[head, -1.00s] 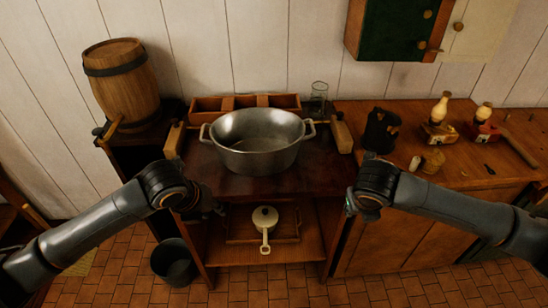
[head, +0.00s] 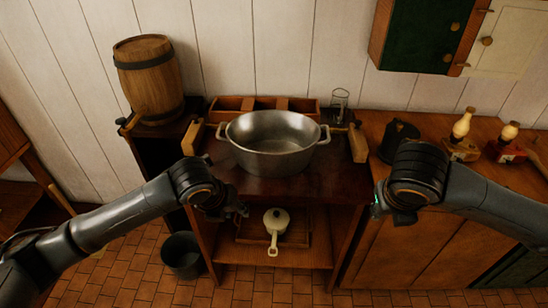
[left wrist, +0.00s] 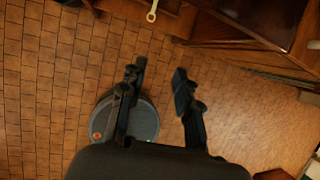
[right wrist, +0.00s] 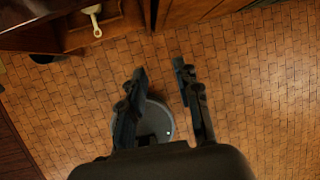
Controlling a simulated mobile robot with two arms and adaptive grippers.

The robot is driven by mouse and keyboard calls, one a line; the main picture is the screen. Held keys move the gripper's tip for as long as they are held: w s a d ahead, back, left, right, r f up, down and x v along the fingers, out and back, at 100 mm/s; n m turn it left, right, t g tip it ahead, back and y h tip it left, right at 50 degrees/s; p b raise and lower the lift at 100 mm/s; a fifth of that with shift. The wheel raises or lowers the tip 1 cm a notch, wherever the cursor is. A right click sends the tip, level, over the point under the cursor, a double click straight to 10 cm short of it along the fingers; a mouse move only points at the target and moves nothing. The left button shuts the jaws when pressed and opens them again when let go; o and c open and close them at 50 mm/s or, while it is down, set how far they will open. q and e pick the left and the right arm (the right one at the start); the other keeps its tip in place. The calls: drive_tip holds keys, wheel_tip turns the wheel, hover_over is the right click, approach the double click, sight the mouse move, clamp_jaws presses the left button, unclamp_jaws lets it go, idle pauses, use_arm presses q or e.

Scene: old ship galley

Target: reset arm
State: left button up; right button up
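My left gripper (head: 236,209) hangs in front of the wooden stand, to the left of a white pan on its lower shelf. In the left wrist view its two fingers (left wrist: 159,70) are apart, with only tiled floor between the tips. My right arm (head: 415,185) reaches in from the right, in front of the counter; its gripper is mostly hidden behind the wrist in the head view. In the right wrist view the right fingers (right wrist: 158,68) are apart and empty above the floor.
A large metal pot (head: 272,145) stands on the stand's top. The white pan (head: 276,222) lies on the lower shelf. A dark bucket (head: 182,256) is on the floor. A barrel (head: 148,80) is back left. Lamps (head: 461,125) stand on the right counter (head: 400,250). Front floor is clear.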

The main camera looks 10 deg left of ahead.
drive_tip(key=shift+s+a+r, duration=0.2)
drive_tip(key=shift+s+r, duration=0.05)
drive_tip(key=shift+r, duration=0.3)
